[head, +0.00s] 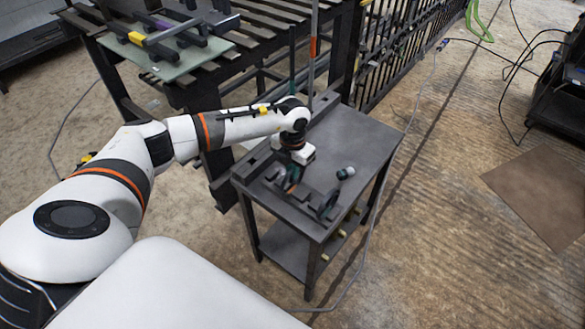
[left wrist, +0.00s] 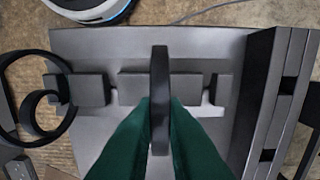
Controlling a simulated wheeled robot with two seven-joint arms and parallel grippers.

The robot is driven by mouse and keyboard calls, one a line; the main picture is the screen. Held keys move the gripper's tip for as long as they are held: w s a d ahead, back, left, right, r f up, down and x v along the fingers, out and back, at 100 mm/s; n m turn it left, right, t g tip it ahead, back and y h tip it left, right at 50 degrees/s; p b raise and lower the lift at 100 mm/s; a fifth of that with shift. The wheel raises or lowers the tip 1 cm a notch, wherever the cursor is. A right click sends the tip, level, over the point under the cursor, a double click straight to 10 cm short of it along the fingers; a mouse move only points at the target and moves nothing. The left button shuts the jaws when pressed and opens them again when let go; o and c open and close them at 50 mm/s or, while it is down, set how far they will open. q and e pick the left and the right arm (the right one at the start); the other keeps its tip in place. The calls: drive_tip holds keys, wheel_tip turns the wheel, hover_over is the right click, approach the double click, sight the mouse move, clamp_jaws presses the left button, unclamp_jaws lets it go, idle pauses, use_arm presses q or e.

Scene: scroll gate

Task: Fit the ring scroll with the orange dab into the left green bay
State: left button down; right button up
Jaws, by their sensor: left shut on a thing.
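My left gripper (head: 291,178) is low over the dark table (head: 350,130) in the head view. In the left wrist view its green fingers (left wrist: 160,108) are shut on a dark ring scroll (left wrist: 160,62), seen edge-on and upright between them. The orange dab is not visible on it in the wrist view. A second dark scroll with a spiral curl (left wrist: 62,118) stands at the left there; a dark scroll also shows near the table's front edge (head: 328,204). I cannot make out a green bay. My right gripper is not in view.
Low grey blocks (left wrist: 90,90) stand in a row behind the held scroll. A small dark cylinder with a pale end (head: 345,172) lies on the table. A black barred fence (head: 400,50) and a slatted bench (head: 262,35) stand behind. The table's far right is clear.

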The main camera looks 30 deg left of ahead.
use_arm(q)
drive_tip(key=shift+r+p, duration=0.95)
drive_tip(key=shift+r, duration=0.5)
wheel_tip(320, 180, up, 9)
drive_tip(key=p, duration=0.6)
